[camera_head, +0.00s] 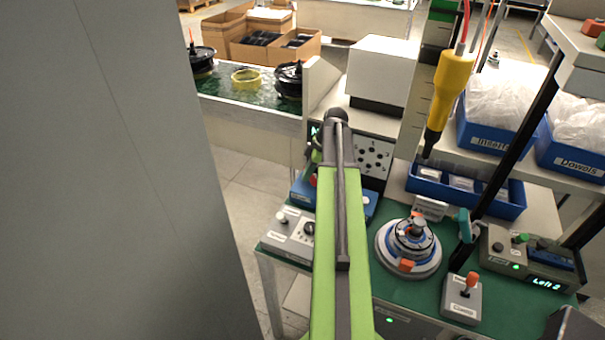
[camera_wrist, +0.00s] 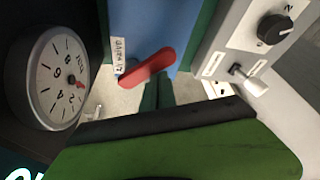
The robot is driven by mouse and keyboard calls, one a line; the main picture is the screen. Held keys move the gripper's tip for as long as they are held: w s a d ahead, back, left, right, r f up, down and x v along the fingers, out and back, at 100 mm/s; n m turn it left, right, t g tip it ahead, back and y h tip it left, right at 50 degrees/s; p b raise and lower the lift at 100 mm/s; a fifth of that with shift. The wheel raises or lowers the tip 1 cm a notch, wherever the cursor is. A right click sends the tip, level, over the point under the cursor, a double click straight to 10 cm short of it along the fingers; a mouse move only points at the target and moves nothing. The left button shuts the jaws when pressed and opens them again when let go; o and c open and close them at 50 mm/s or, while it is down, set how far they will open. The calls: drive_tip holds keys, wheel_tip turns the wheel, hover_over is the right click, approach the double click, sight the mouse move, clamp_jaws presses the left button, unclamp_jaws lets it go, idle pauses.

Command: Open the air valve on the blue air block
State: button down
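The blue air block (camera_head: 303,192) stands at the back left of the green bench, partly hidden behind my arm. In the wrist view the blue block (camera_wrist: 190,42) carries a red valve lever (camera_wrist: 147,68), which lies slanted, its right end higher. A white label is stuck beside the lever. My gripper (camera_wrist: 156,82) appears as two dark green finger shapes just below the lever. They look close together, but I cannot tell the gap between them or whether they touch the lever.
A round pressure gauge (camera_wrist: 58,80) is left of the lever. A grey box with a black knob (camera_wrist: 275,28) and a toggle switch (camera_wrist: 248,78) is close on the right. On the bench, the hub motor fixture (camera_head: 408,250) stands right of my arm. A yellow hanging tool (camera_head: 448,92) is further right.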

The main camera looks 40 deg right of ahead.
drive_tip(key=shift+s+d, duration=0.55)
drive_tip(key=shift+d, duration=0.3)
drive_tip(key=shift+s+d, duration=0.1)
drive_tip(key=shift+d, duration=0.15)
idle(0.5)
drive_tip(key=shift+s+a+r, duration=0.15)
drive_tip(key=shift+a, duration=0.35)
drive_tip(key=shift+s+a+r+p, duration=0.15)
drive_tip(key=shift+s+a+p, duration=0.1)
drive_tip(key=shift+a, duration=0.35)
drive_tip(key=shift+s+a+r+p, duration=0.1)
drive_tip(key=shift+s+a+p, duration=0.1)
drive_tip(key=shift+a, duration=0.4)
wheel_tip(320, 180, up, 2)
drive_tip(key=shift+r+p, duration=0.1)
drive_tip(key=shift+p, duration=0.85)
drive_tip(key=w+d+r+p, duration=0.1)
drive_tip(key=d+r+p, duration=0.2)
drive_tip(key=r+p, duration=0.4)
